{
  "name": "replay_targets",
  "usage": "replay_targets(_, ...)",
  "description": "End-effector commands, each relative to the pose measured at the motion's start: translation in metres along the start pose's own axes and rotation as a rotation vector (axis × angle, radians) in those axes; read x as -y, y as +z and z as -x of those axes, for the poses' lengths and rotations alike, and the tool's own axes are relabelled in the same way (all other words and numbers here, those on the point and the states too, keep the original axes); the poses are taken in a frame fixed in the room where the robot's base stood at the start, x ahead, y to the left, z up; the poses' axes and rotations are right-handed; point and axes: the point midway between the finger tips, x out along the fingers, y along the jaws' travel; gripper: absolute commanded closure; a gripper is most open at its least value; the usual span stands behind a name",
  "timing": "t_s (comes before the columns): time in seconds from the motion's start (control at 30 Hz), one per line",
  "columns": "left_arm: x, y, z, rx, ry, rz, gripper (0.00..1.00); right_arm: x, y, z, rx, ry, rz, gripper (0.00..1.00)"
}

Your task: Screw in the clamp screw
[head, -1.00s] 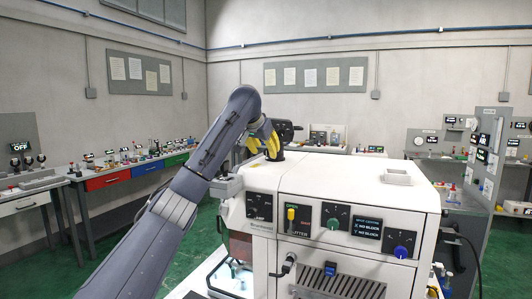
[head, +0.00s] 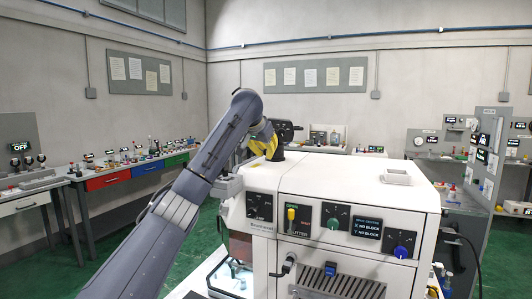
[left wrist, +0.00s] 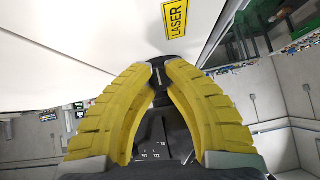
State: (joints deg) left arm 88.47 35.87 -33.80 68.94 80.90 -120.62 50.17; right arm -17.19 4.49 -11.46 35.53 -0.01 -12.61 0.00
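My left gripper (head: 272,152) is over the back left of the white machine's top (head: 340,171), its yellow fingers pointing down. In the left wrist view, the fingertips of my left gripper (left wrist: 159,66) are close together, with a small dark part between them that looks like the clamp screw (left wrist: 158,76). They appear shut on it. The screw's shape and depth are hidden by the fingers. A dark plate with small white marks (left wrist: 157,140) shows between the fingers. My right gripper is not in view.
A black fixture (head: 287,130) stands right beside the gripper. The machine's front has knobs and a yellow lever (head: 291,214). A small white tray (head: 397,177) sits on its top right. A yellow LASER label (left wrist: 175,18) is near the fingers. Benches stand farther off.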

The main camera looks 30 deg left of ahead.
Motion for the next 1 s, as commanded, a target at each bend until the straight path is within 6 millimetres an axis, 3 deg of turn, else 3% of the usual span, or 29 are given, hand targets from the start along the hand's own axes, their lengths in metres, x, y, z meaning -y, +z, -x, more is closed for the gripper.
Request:
replay_targets(0.57,-0.0015,0.0024,-0.0032,0.009,-0.023,-0.026,1.0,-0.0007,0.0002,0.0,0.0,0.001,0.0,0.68)
replay_targets(1.0,-0.0036,0.004,-0.0054,0.031,-0.23,-0.238,1.0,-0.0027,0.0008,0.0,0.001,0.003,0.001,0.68)
